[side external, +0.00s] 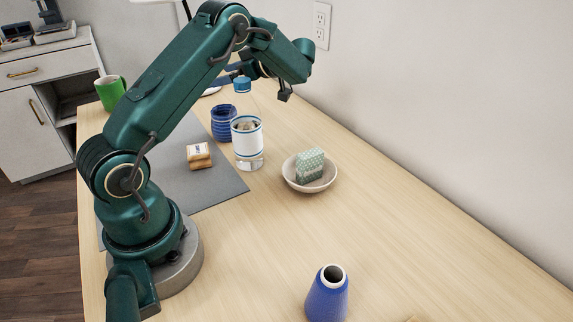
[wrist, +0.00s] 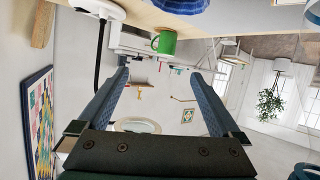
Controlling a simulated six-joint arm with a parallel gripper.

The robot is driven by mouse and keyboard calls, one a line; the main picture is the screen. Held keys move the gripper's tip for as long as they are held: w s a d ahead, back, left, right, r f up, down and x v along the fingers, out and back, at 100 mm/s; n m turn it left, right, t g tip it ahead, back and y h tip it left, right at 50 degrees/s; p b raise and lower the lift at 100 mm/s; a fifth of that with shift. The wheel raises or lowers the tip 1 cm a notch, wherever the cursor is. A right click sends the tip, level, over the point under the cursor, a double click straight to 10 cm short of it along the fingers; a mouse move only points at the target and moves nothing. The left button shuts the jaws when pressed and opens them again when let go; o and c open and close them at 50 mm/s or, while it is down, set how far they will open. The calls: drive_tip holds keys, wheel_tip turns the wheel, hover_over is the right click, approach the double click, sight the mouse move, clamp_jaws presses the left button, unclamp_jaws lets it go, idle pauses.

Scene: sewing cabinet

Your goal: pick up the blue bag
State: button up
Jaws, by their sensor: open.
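A stack of small tan blocks (side external: 199,155), a bowl (side external: 323,184) with a patterned box, a green mug (side external: 108,92) and a blue vase (side external: 326,299) are around. The table's right side is mostly clear.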

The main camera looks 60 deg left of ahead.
sight(215, 113)
drive_tip(key=shift+g, duration=0.3)
drive_tip(key=f, duration=0.4)
drive_tip(key=s+f, duration=0.1)
drive_tip(key=f, duration=0.2)
drive_tip(key=shift+a, duration=0.3)
wheel_tip(215, 113, down, 4)
drive_tip(key=shift+s+r, duration=0.1)
drive_tip(key=shift+r, duration=0.1)
drive_tip(key=shift+x, duration=1.35)
drive_tip(key=shift+a+r, duration=0.1)
drive_tip(key=shift+r, duration=0.05)
drive_tip(key=c, duration=1.2)
